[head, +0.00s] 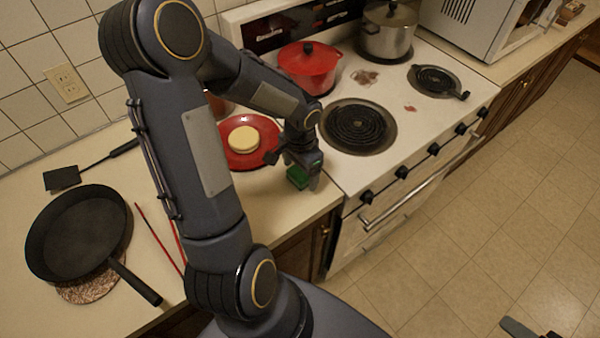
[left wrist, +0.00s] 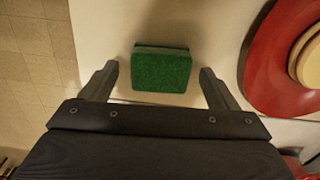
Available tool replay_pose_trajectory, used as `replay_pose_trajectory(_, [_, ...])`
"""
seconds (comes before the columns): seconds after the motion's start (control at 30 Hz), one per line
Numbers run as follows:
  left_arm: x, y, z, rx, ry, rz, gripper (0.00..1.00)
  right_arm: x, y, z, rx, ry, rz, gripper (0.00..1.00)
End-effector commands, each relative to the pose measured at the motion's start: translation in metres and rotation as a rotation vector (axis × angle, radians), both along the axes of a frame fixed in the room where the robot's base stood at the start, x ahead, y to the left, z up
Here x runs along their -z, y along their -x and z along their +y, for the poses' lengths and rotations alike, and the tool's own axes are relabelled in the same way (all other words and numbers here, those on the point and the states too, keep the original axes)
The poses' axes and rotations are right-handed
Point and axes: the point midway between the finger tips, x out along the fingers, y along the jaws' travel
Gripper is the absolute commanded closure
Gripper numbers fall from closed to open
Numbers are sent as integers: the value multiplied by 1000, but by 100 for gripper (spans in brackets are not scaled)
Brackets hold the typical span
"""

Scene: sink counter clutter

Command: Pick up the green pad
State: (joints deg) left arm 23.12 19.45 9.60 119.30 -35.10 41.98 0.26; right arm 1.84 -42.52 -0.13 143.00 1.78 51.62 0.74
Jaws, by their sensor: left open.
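The green pad (head: 298,176) lies on the counter, close to its front edge and beside the stove. In the left wrist view the green pad (left wrist: 161,70) shows whole as a small green block. My left gripper (head: 303,180) is over the pad, pointing down. In the left wrist view my left gripper (left wrist: 158,82) is open, with one finger on each side of the pad and a gap on both sides. The fingers do not appear to touch the pad. In the head view the gripper hides part of the pad.
A red plate (head: 264,153) with a pale round item (head: 243,139) lies close to the pad. The stove (head: 400,115) carries a red pot (head: 308,68) and a steel pot (head: 388,30). A black pan (head: 80,235) and a black spatula (head: 62,178) lie at left.

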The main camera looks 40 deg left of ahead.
Motion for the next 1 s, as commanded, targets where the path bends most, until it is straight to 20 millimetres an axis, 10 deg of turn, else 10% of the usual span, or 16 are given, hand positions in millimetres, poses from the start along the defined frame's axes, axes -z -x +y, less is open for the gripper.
replay_pose_trajectory(0.37, [13, 0, 0, -1, 0, -1, 19, 0, 0, 0, 0, 0, 0, 42])
replay_pose_trajectory(0.7, [12, 0, 0, -1, 0, -1, 64, 0, 0, 0, 0, 0, 0, 42])
replay_pose_trajectory(1.0, [10, 0, 0, -1, -1, -1, 66, 0, 0, 0, 0, 0, 0, 42])
